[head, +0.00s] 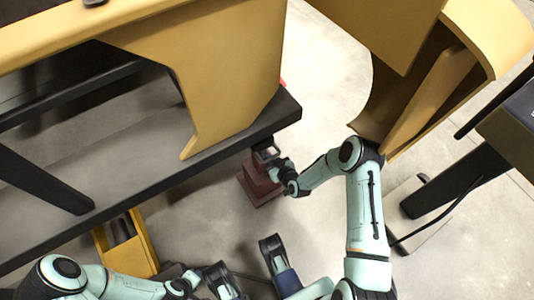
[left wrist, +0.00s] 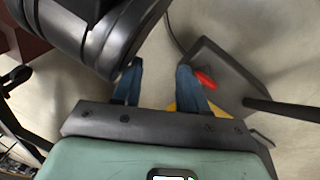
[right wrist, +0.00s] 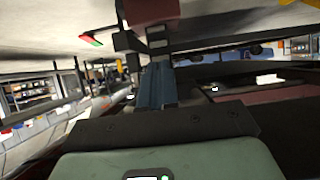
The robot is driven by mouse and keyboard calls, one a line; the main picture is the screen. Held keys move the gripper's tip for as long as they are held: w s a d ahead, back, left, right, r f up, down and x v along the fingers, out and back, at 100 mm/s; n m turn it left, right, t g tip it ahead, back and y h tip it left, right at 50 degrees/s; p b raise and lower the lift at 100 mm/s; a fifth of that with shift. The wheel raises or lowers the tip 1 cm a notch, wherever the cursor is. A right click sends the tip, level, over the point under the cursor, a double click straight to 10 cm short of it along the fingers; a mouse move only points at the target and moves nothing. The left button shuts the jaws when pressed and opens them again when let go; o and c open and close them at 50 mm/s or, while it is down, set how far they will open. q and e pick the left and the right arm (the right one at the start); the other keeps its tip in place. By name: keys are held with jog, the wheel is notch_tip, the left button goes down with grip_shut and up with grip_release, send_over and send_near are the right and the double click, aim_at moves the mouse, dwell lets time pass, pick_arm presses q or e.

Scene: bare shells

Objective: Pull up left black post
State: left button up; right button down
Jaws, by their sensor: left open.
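My right gripper (head: 270,157) is beside a small black upright part (head: 263,152) on top of a dark red block, at the end of a black beam. In the right wrist view its blue fingers (right wrist: 156,85) are close together, with black pieces (right wrist: 155,40) at their tips. I cannot tell if they grip these. My left gripper (head: 190,282) is low at the bottom left of the head view. In the left wrist view its fingers (left wrist: 163,85) are open and empty. I cannot tell which black part is the left post.
The dark red block (head: 259,186) stands below the end of the black beam (head: 160,183). Another yellow shell (head: 430,95) is at the right. A dark base with a red lever (left wrist: 205,78) shows in the left wrist view. Bare floor lies between the shells.

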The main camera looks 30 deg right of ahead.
jog(key=shift+w+r+p, duration=0.1)
jog(key=shift+r+p, duration=0.9)
jog(key=shift+r, duration=0.65)
jog(key=shift+r+p, duration=0.65)
jog(key=shift+r, duration=0.35)
jog(key=shift+f+b, duration=1)
jog(key=shift+f, duration=0.45)
pick_arm(q)
notch_tip(320, 180, up, 7)
jog(key=w+d+p, duration=0.1)
jog(key=p, duration=0.2)
jog(key=shift+w+d+t, duration=0.2)
jog(key=shift+d+t, duration=0.15)
jog(key=shift+t, duration=0.05)
pick_arm(e)
jog(key=s, duration=0.9)
jog(key=shift+d, duration=0.35)
pick_arm(q)
jog(key=shift+f, duration=0.1)
